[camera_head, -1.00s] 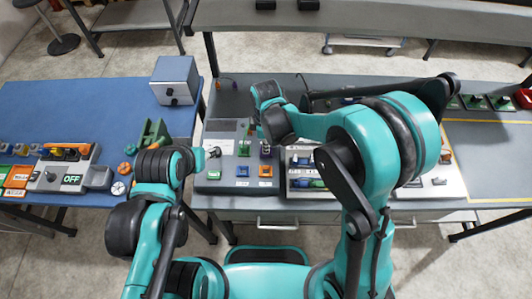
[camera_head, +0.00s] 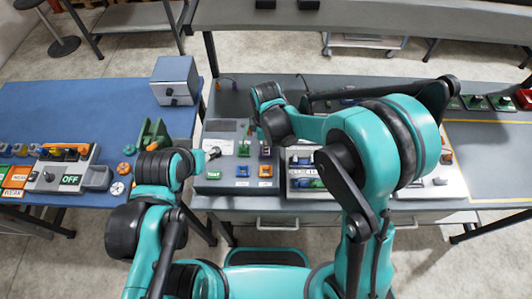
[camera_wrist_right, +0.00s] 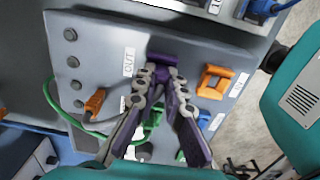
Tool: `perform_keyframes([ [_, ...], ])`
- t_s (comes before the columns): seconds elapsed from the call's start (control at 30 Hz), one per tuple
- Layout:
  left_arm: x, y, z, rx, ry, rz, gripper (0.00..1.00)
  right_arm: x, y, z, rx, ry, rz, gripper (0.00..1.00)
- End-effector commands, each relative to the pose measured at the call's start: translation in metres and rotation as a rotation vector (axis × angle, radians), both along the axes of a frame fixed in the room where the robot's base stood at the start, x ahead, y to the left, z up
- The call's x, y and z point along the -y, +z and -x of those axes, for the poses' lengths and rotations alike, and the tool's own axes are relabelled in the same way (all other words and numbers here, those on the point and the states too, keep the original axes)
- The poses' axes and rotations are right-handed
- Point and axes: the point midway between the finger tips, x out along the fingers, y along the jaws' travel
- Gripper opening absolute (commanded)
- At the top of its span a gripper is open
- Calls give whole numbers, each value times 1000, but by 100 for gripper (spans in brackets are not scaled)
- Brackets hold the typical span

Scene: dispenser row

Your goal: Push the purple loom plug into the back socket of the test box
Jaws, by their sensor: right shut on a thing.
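The test box is a grey panel (camera_head: 213,180) in front of me, with green, blue, orange and purple brackets; it also fills much of the right wrist view (camera_wrist_right: 100,35). The purple back socket (camera_wrist_right: 163,60) shows at my fingertips there. My right gripper (camera_wrist_right: 163,78) is shut on the purple loom plug, which the fingers mostly hide, right at this socket. I cannot tell how deep the plug sits. In the head view my right gripper (camera_head: 265,147) is over the box's back right. My left gripper (camera_head: 212,153) is by the box's left edge; its jaws are too small to judge.
An orange bracket (camera_wrist_right: 214,81) and a green one (camera_wrist_right: 155,115) stand close to my right fingers. A green cable (camera_wrist_right: 52,105) and an orange plug (camera_wrist_right: 95,101) lie along the panel's left. Another device stands right of the box. The blue table (camera_head: 60,110) is at left.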

Motion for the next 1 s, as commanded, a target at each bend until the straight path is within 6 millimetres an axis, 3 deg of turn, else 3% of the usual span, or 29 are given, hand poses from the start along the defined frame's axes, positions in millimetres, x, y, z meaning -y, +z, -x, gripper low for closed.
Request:
perform_keyframes([
  [0.1, 0, -6, 0, 0, 0, 0, 40, 0, -10, 4, -8, 1, 0, 0],
  [0.53, 0, -10, 0, 0, 0, 0, 40, -2, -15, 5, -12, 3, -2, 0],
  [0.57, 0, -10, 0, 0, 0, 0, 40, -2, -15, 5, -12, 3, -3, 18],
  [0.63, 0, -10, 0, 0, 0, 0, 40, -2, -15, 4, -12, 3, -3, 34],
  [1.0, 0, -8, 0, 0, 0, 0, 40, -1, -12, 3, -6, 2, -2, 34],
])
